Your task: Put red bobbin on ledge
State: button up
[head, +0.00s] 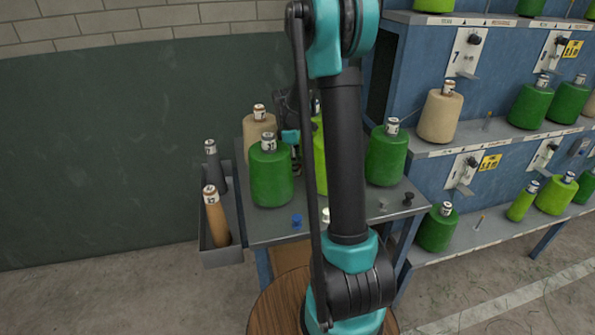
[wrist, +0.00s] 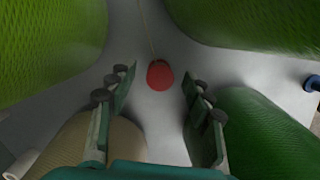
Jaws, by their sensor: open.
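A small red piece (wrist: 160,75), which I take for the red bobbin, is on the grey tabletop (wrist: 145,25) in the wrist view. A thin pale line like thread runs from it. My gripper (wrist: 158,90) is open and empty, its fingers to either side of and just short of the red piece; I cannot tell the height gap. In the head view the red piece is hidden behind my arm and the cones. A shelf ledge (head: 480,230) holding cones runs along the blue rack at right; I cannot tell whether this is the ledge meant.
Green cones (head: 270,178) (head: 386,157) and a beige cone (head: 258,130) crowd around my gripper on the table. A blue bobbin (head: 297,220) and a white one (head: 326,215) sit near the front edge. A side tray (head: 222,257) holds a brown cone (head: 217,222).

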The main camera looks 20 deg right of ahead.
jog(key=c, duration=1.1)
jog(key=shift+c, duration=0.2)
